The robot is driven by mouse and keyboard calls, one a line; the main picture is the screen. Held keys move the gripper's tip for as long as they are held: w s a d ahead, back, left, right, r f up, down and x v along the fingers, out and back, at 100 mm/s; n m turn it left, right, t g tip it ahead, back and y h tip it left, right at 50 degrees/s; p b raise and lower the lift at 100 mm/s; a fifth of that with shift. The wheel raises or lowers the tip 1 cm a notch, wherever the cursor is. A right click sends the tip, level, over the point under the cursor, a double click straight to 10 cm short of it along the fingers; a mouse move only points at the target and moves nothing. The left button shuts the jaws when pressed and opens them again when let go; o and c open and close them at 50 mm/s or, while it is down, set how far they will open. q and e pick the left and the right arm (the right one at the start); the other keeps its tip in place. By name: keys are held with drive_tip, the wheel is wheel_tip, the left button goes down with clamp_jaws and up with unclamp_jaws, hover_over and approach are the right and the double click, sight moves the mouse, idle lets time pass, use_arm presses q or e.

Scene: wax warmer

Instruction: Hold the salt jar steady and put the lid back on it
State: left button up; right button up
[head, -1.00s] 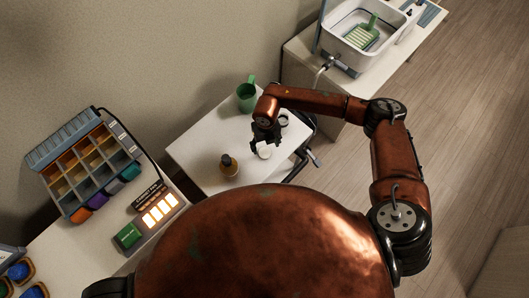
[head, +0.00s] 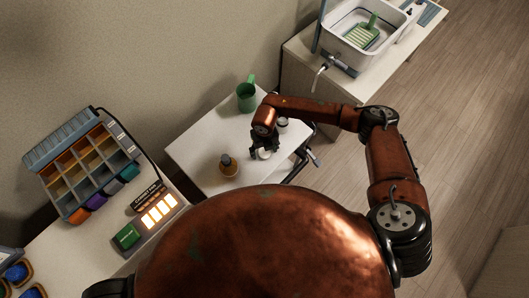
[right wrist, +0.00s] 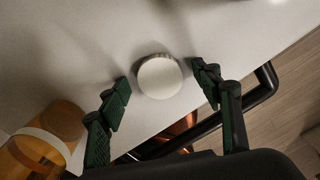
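A white round lid (head: 264,154) with a ribbed grey edge lies on the small white table; it also shows in the right wrist view (right wrist: 159,78). My right gripper (head: 265,150) is low over it. In the right wrist view its fingers (right wrist: 163,82) are spread on either side of the lid, with gaps on both sides. A small round jar (head: 283,122), apparently the salt jar, stands farther back, partly hidden by my right arm. My left gripper is not in view.
An amber bottle (head: 229,166) stands to the left of the lid and shows in the right wrist view (right wrist: 40,150). A green mug (head: 247,97) stands at the back. The table's right edge and a dark rail (right wrist: 262,92) are close to the lid.

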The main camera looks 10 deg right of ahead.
sight(264, 152)
drive_tip(key=c, duration=0.8)
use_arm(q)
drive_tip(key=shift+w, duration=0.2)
use_arm(e)
drive_tip(key=shift+o, duration=0.2)
drive_tip(key=shift+r, duration=0.5)
wheel_tip(264, 152, up, 2)
drive_tip(key=shift+r, duration=0.25)
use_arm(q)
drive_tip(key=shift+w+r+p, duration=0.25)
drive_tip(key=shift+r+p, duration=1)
use_arm(e)
drive_tip(key=s+d+r, duration=0.2)
drive_tip(key=s+r, duration=0.2)
drive_tip(key=s, duration=0.2)
drive_tip(key=s+d+r, duration=0.2)
drive_tip(key=s+r, duration=0.3)
drive_tip(key=s, duration=0.2)
drive_tip(key=shift+s+d+r, duration=0.2)
drive_tip(key=shift+d+r, duration=0.05)
drive_tip(key=shift+r, duration=0.05)
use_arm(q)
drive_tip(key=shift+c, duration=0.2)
